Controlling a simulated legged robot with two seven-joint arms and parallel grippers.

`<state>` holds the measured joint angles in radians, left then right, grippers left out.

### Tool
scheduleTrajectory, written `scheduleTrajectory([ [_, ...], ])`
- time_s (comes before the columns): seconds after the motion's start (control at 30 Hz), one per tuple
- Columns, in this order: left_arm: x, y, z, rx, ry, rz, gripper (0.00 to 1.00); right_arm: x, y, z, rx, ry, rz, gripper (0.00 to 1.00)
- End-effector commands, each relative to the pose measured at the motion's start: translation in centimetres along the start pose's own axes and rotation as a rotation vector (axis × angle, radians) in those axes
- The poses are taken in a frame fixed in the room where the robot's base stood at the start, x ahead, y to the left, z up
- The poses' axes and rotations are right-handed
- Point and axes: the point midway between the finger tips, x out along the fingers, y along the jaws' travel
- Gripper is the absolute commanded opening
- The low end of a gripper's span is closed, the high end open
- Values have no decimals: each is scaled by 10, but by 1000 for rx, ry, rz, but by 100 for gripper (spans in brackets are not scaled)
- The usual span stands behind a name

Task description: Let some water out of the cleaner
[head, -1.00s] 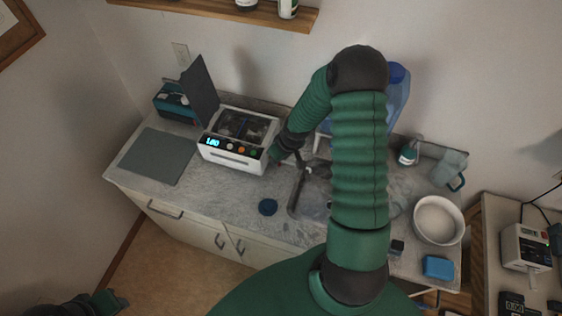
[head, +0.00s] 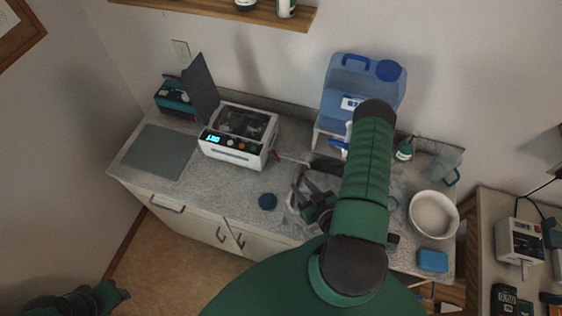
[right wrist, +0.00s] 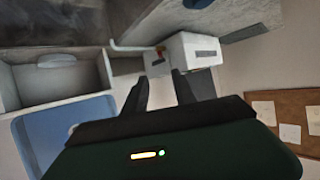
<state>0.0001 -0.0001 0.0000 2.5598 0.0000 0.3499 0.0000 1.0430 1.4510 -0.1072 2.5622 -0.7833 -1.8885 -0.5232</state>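The cleaner (head: 232,150) is a white box on the counter with its dark lid raised, a lit display and coloured buttons. A red valve handle (head: 277,155) is on its right side, with a thin spout (head: 293,160) pointing toward the sink (head: 291,205). In the right wrist view the cleaner (right wrist: 195,48) and the red-orange handle (right wrist: 160,52) lie beyond my fingers. My right gripper (head: 312,187) is open, empty and over the sink, apart from the handle; its fingers (right wrist: 160,82) are spread. My left gripper (head: 108,295) is at the lower left, its fingers unclear. Flowing water cannot be made out.
A blue water jug (head: 362,85) stands behind the sink. A dark blue cap (head: 268,202) lies in front of the cleaner. A grey mat (head: 160,152) is at left. A white bowl (head: 434,214) and blue block (head: 433,261) are at right.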

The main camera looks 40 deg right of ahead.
Motion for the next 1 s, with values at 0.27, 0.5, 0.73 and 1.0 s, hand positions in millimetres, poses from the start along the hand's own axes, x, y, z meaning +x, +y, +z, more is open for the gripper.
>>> scheduleTrajectory([
  [0.27,63,0,15,0,-1,0,36,72,0,10,-6,9,-1,33],
  [0.5,84,0,20,0,-2,0,36,119,-1,-2,-2,4,-3,33],
  [0.73,76,0,18,0,0,0,36,154,0,-1,0,1,-2,33],
  [1.0,77,0,18,0,0,0,36,159,0,0,0,1,-1,33],
])
